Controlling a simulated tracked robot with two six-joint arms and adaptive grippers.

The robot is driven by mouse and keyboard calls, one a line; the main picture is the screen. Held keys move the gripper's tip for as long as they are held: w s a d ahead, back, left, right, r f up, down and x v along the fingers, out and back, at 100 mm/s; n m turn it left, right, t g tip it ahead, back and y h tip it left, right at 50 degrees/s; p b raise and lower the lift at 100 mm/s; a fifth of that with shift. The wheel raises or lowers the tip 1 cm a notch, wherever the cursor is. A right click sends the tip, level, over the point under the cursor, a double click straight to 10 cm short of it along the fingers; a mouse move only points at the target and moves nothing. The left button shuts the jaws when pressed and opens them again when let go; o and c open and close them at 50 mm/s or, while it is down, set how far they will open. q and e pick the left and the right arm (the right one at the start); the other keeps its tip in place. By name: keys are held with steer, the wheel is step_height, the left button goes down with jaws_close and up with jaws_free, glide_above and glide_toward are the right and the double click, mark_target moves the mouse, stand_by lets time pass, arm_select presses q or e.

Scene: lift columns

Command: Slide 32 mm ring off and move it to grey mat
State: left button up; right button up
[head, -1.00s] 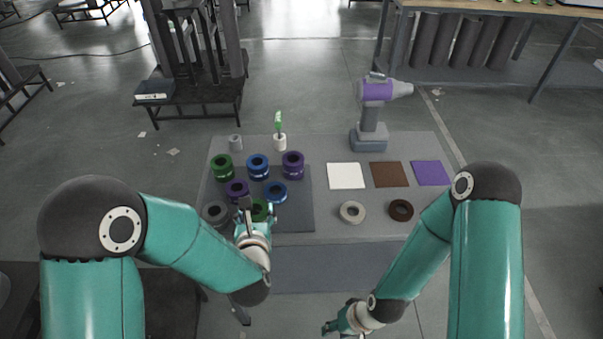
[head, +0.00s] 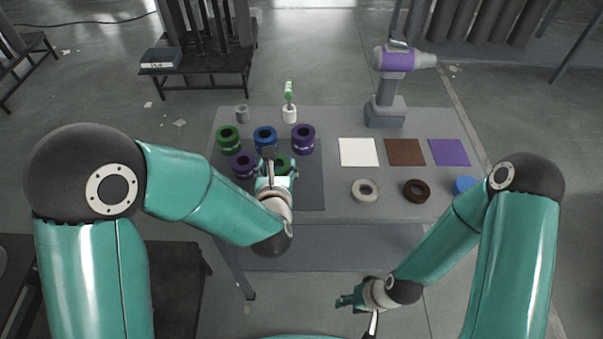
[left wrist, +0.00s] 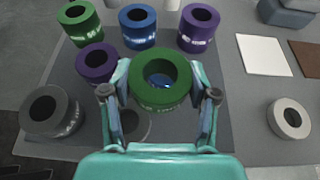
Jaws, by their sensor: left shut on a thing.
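My left gripper (head: 279,170) is shut on a green ring (left wrist: 160,75), with one finger on each side. Blue shows through the ring's hole, so the held ring is above a blue ring (left wrist: 163,82), mostly hidden. Its label is too blurred to read. A pale round mark (left wrist: 133,125) lies on the dark grey mat (head: 312,195) below. Other rings stand on that mat: green (head: 228,138), blue (head: 265,137), purple (head: 303,138) and a second purple (head: 243,165). A dark grey ring (left wrist: 52,110) shows in the left wrist view. My right gripper (head: 348,301) hangs in front of the table, its opening unclear.
White (head: 359,152), brown (head: 404,152) and purple (head: 449,152) squares lie to the right. A light ring (head: 365,191), brown ring (head: 416,191) and blue object (head: 465,185) are in front of them. A purple-grey drill (head: 388,90) stands at the back.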

mark_target(303, 199)
arm_select(q)
steer(key=d+b, duration=0.1)
steer(key=b, duration=0.1)
steer(key=d+r+b, duration=0.1)
steer(key=b, duration=0.1)
steer(key=s+d+b, duration=0.1)
steer(key=b, duration=0.1)
steer(key=shift+d+r, duration=0.25)
steer(key=shift+d, duration=0.1)
steer(key=shift+s+d+m+h+b, duration=0.45)
steer(key=shift+s+d+b, duration=0.65)
steer(key=shift+b, duration=1.1)
step_height(303, 199, down, 5)
steer(key=b, duration=0.5)
steer(key=shift+w+f, duration=0.15)
steer(key=shift+f, duration=0.05)
steer(key=shift+f+b, duration=0.65)
steer(key=shift+b, duration=0.2)
arm_select(e)
step_height(303, 199, down, 19)
arm_select(q)
steer(key=o, duration=1.4)
